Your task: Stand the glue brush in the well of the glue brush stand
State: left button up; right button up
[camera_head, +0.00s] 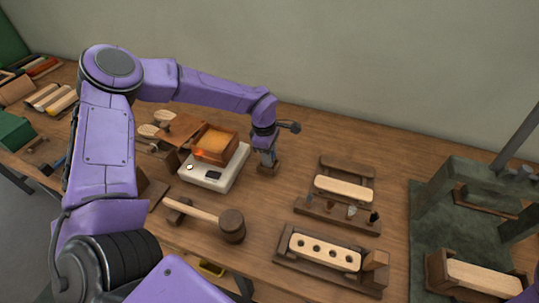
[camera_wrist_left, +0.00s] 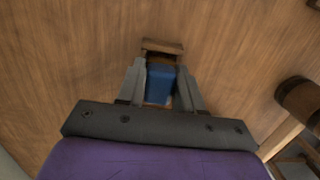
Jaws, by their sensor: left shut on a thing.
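My left gripper (camera_head: 268,154) points down over the small wooden glue brush stand (camera_head: 267,168), right of the white scale. In the left wrist view the gripper (camera_wrist_left: 161,80) is shut on a blue piece, which I take to be the glue brush (camera_wrist_left: 159,86). The stand's wooden edge (camera_wrist_left: 162,45) shows just beyond the fingertips. The brush's lower end and the well are hidden, so I cannot tell whether the brush is inside the well. My right gripper is not in view.
A white scale (camera_head: 234,174) carrying a wooden box (camera_head: 215,144) stands close left of the stand. A mallet (camera_head: 231,226) lies in front. Wooden holders with a drilled brush block (camera_head: 325,251) are to the right. Bare table lies between the stand and those holders.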

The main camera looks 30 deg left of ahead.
pick_arm(q)
jog(key=shift+f, duration=0.35)
jog(key=o, duration=1.4)
jog(key=shift+r+p, duration=3)
jog(key=shift+r, duration=0.55)
jog(key=shift+r, duration=0.1)
